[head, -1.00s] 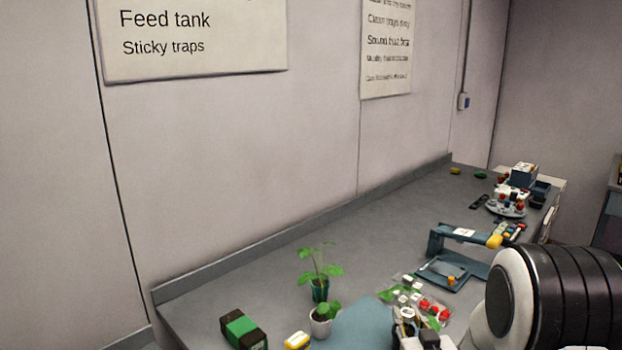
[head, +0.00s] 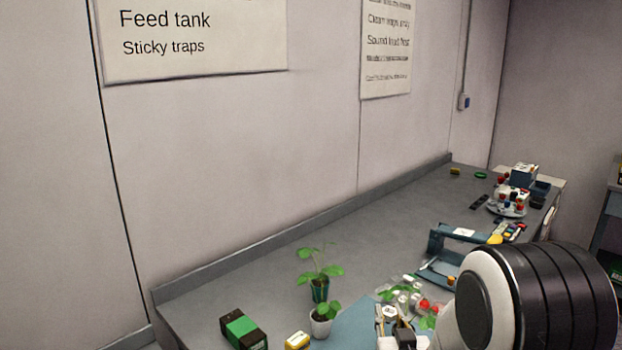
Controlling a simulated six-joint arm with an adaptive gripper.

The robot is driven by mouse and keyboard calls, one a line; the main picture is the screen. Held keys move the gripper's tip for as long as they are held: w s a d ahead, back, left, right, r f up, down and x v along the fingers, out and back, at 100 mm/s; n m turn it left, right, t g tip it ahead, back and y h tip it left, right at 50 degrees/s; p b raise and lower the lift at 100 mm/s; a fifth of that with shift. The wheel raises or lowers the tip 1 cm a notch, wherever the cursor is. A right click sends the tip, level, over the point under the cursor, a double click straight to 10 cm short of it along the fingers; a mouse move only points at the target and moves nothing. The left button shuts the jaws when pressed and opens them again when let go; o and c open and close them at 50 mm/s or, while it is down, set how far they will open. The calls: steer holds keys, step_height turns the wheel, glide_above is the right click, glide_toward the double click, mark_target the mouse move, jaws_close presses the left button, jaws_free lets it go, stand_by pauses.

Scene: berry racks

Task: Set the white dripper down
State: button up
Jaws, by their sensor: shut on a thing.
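I cannot make out a white dripper for certain in the head view. A thick black and white link of my arm fills the lower right. Several small white pieces (head: 404,299) lie left of the arm, near red ones (head: 424,305), too small to identify.
Two potted seedlings (head: 319,270) stand on the grey bench (head: 260,289), with a green-and-black block (head: 243,331) and a yellow-and-white block (head: 298,341) nearby. A blue stand (head: 438,240) is behind the arm.

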steer(key=shift+d, duration=0.15)
stand_by(0.5)
steer(key=shift+w+f+n+g+y, duration=0.15)
steer(key=shift+f+n+g+y, duration=0.1)
steer(key=shift+n+y, duration=0.65)
steer(key=shift+w+f+n+g+y, duration=0.2)
steer(key=shift+n+y, duration=0.35)
steer(key=shift+y, duration=0.55)
steer(key=shift+w+f+n+g+y, duration=0.15)
steer(key=shift+f+n+y, duration=0.15)
steer(key=shift+n+y, duration=0.6)
steer(key=s+a+f+n+g+y, duration=0.1)
steer(key=s+a+n+g+y, duration=0.8)
steer(key=s, duration=0.3)
steer(key=shift+s+a+f, duration=0.25)
steer(key=shift+a, duration=0.55)
